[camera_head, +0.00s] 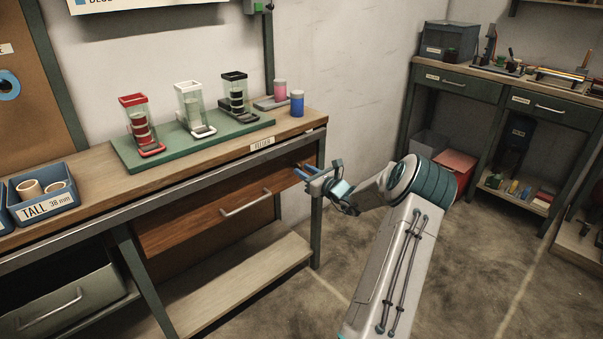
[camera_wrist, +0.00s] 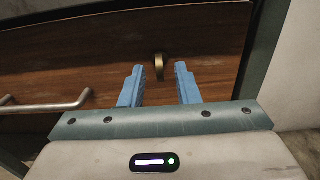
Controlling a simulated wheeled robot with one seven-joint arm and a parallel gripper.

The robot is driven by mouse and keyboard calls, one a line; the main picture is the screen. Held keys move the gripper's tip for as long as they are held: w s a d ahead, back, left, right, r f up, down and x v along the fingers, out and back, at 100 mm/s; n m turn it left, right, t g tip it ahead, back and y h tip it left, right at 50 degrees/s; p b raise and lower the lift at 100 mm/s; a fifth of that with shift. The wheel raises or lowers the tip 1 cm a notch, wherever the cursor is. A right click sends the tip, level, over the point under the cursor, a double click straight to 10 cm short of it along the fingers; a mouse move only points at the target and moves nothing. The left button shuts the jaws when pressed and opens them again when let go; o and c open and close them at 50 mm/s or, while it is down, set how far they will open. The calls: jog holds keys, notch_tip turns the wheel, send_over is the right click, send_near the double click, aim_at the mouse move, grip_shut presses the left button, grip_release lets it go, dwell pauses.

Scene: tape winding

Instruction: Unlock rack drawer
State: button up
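The wooden drawer (camera_head: 205,228) is under the bench at its right end, with a metal bar handle (camera_head: 246,202). The drawer front (camera_wrist: 100,55) fills much of the wrist view, and its handle (camera_wrist: 48,106) shows at the left. A small brass knob or lock part (camera_wrist: 159,65) stands out from the drawer front. My gripper (camera_wrist: 157,76) has its blue fingers apart and empty, with the brass part between and just beyond the tips as seen there. Contact cannot be told. In the head view my gripper (camera_head: 303,173) is at the drawer's upper right, hiding the brass part.
The wooden bench top (camera_head: 85,190) carries a green tray (camera_head: 135,163) with red, white and black dispensers, and a blue bin (camera_head: 40,207). A green bench leg (camera_wrist: 262,50) is close to the right of my gripper. Open floor (camera_head: 480,250) lies to the right.

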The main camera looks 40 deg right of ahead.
jog(key=shift+w+a, duration=0.1)
jog(key=shift+w, duration=1)
grip_shut()
